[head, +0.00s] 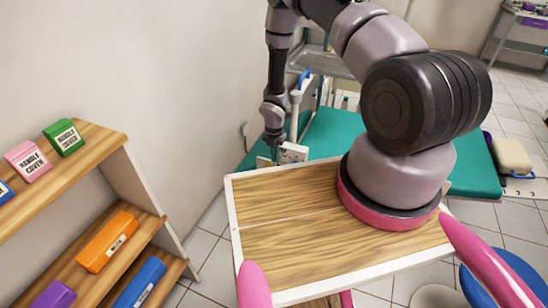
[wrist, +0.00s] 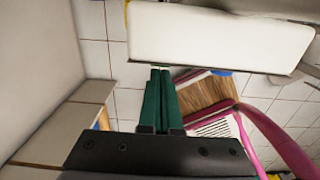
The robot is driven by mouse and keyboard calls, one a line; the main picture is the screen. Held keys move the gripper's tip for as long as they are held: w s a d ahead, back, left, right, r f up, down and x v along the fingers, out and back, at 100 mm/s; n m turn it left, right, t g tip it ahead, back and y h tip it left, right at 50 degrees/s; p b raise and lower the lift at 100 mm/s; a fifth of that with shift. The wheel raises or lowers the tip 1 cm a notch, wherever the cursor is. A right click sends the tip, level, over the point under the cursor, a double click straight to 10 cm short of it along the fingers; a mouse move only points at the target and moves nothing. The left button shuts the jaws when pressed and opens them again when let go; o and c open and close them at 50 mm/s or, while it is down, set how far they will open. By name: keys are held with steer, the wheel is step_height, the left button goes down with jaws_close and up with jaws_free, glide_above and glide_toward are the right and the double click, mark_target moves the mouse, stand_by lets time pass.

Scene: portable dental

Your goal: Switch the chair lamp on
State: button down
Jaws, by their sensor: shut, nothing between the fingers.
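My gripper (head: 274,155) reaches down at the far side of the wooden table in the head view. In the wrist view its two dark green fingers (wrist: 160,72) are together and empty. A white block (wrist: 215,38) fills the upper right of the wrist view, its lower edge by the fingertips; I cannot tell whether they touch. In the head view a small white box (head: 293,152) with dark marks sits just right of my gripper. A white post (head: 295,112) with a blue part on top rises above it. I cannot tell which part is the lamp or its switch.
A teal couch (head: 325,133) lies behind the wooden table top (head: 285,205). A shelf (head: 95,145) with coloured boxes stands at the left, and a wall is close to my gripper's left. A beige cushion (head: 512,155) lies at the right. Tiled floor shows between.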

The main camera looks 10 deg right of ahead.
steer(key=shift+w+d+r, duration=0.2)
steer(key=shift+w+r, duration=0.15)
steer(key=shift+w, duration=0.2)
steer(key=shift+d+r, duration=0.1)
steer(key=shift+r, duration=0.05)
steer(key=shift+r, duration=0.65)
